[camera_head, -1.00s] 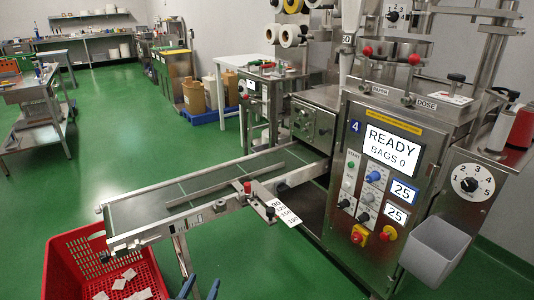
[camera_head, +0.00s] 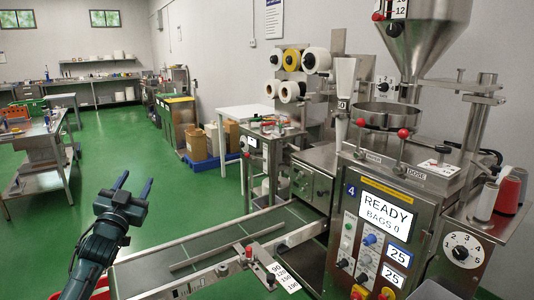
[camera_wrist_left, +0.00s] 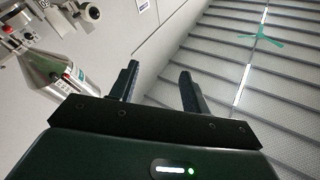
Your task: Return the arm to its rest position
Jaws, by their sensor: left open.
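My left gripper (camera_head: 134,186) is raised at the lower left of the head view, in front of the conveyor's left end. Its two fingers point up and are apart with nothing between them. In the left wrist view the same open fingers (camera_wrist_left: 158,88) stand before a wall and a ribbed ceiling. My right gripper is not in view.
The packing machine (camera_head: 385,225) stands at the right, its screen reading READY, BAGS 0. The conveyor (camera_head: 215,240) runs from it toward my left arm. A red crate (camera_head: 100,294) is mostly hidden below the arm. Green floor (camera_head: 130,150) is clear beyond.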

